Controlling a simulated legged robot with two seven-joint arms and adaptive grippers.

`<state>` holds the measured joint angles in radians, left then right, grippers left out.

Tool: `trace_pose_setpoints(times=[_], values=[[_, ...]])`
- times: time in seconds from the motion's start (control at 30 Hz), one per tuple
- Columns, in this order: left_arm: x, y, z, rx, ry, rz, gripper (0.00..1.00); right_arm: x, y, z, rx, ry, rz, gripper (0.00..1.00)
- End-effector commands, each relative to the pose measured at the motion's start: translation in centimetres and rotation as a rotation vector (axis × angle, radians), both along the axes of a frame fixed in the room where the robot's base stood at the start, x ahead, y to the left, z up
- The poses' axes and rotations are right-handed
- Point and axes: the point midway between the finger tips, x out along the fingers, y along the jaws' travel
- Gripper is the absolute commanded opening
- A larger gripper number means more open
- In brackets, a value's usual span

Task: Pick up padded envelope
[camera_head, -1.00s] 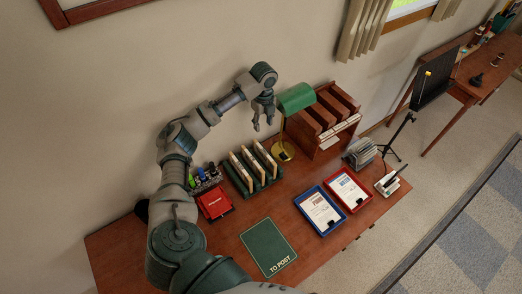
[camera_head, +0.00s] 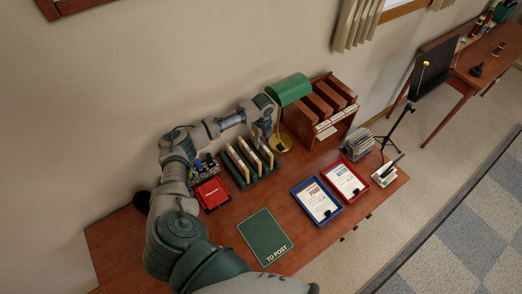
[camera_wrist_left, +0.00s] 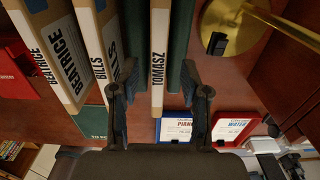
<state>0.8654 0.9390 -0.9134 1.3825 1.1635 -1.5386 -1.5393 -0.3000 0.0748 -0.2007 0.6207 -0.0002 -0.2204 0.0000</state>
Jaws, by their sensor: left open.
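Three cream-and-tan envelopes stand upright in a dark green rack (camera_head: 247,183) on the desk. In the left wrist view their edges read BEATRICE (camera_wrist_left: 48,55), BILLS (camera_wrist_left: 103,40) and TOMASZ (camera_wrist_left: 160,50). I cannot tell from the labels which one is padded. My left gripper (camera_head: 266,138) is open above the rack's right end, beside the lamp. In the wrist view the left gripper's fingers (camera_wrist_left: 160,103) straddle the TOMASZ envelope's line with gaps on both sides; I see no clear contact. My right gripper is not in view.
A green-shaded lamp (camera_head: 289,88) stands close to the gripper, its brass base (camera_wrist_left: 235,28) right of the rack. A wooden file organiser (camera_head: 325,105) is behind. A green TO POST mat (camera_head: 264,236), blue tray (camera_head: 317,220), red tray (camera_head: 366,190) and red box (camera_head: 211,193) lie around.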

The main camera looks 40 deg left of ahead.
Motion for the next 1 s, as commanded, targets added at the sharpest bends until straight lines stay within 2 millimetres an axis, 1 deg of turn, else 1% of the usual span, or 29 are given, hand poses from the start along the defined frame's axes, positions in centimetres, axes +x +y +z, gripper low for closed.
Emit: trace_pose_setpoints(times=[0.03,0.1,0.3,0.33,0.37,0.4,0.47,0.5,0.77,0.87,1.0], values=[[0.0,0.1,-0.6,-0.001,0.000,-0.001,0.46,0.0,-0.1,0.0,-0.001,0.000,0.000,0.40],[0.0,0.3,-1.1,-0.003,0.001,0.000,0.46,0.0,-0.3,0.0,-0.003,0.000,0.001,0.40],[0.0,0.8,-1.4,-0.008,0.000,0.000,0.46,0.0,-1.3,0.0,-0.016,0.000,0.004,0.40],[0.0,0.9,-1.4,-0.009,0.001,0.000,0.43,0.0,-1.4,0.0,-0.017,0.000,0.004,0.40],[0.0,0.9,-1.5,-0.009,0.001,0.000,0.36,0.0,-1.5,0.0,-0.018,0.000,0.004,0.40],[0.0,0.9,-1.5,-0.009,0.001,0.001,0.26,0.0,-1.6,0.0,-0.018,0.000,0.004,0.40],[0.0,0.9,-1.4,-0.009,0.001,0.001,0.11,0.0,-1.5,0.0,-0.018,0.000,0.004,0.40],[0.0,0.8,-1.4,-0.008,0.000,0.001,0.01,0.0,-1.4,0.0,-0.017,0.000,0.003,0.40],[0.0,0.3,-1.2,-0.003,0.002,0.000,0.00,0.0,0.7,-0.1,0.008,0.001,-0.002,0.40],[0.0,0.2,-1.1,-0.003,0.002,0.000,0.00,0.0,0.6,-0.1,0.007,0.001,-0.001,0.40],[0.0,0.5,-0.6,-0.004,-0.001,0.001,0.00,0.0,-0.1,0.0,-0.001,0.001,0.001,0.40]])
